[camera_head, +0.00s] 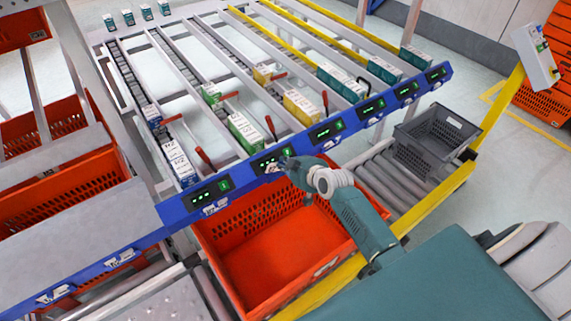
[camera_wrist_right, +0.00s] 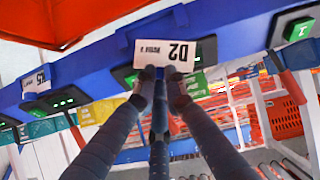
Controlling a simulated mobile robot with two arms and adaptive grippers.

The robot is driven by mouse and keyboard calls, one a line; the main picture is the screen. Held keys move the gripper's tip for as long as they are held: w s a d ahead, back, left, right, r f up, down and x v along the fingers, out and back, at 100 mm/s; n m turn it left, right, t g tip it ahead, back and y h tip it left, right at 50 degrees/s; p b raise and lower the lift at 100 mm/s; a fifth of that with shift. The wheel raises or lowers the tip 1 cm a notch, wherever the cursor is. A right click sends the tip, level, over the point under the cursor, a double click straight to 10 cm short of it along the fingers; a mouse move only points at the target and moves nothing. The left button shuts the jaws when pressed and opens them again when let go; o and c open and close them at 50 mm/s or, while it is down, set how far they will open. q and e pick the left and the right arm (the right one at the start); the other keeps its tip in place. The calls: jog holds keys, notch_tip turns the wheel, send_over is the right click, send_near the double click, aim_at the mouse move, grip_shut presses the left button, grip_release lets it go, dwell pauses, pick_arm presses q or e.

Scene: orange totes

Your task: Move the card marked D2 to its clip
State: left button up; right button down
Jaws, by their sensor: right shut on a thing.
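The white card marked D2 (camera_wrist_right: 170,50) appears upside down in the right wrist view. My right gripper (camera_wrist_right: 160,77) is shut on its edge, with both fingertips at the card. The card is in front of the blue front rail (camera_wrist_right: 88,66); I cannot tell whether it touches the rail or sits in a clip. In the head view my right gripper (camera_head: 281,165) is at the blue rail (camera_head: 240,178), beside a lit display, and the card is too small to read. The clip itself cannot be made out. My left gripper is not in view.
Sloped flow lanes with several small boxes (camera_head: 245,133) lie behind the rail. An empty orange tote (camera_head: 285,265) stands below my right gripper. A grey crate (camera_head: 435,140) sits on rollers at the right. Another card (camera_wrist_right: 36,81) is on the rail.

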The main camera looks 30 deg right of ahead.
jog(key=shift+w+d+r+b, duration=0.1)
jog(key=shift+w+d+b, duration=0.1)
jog(key=shift+d, duration=0.2)
jog(key=shift+w+d+r+b, duration=0.1)
jog(key=shift+d+b, duration=0.05)
jog(key=shift+d, duration=0.2)
jog(key=shift+s+f, duration=0.15)
dwell(0.7)
jog(key=shift+s+f+b, duration=0.1)
jog(key=shift+f+b, duration=0.8)
jog(key=shift+f, duration=0.45)
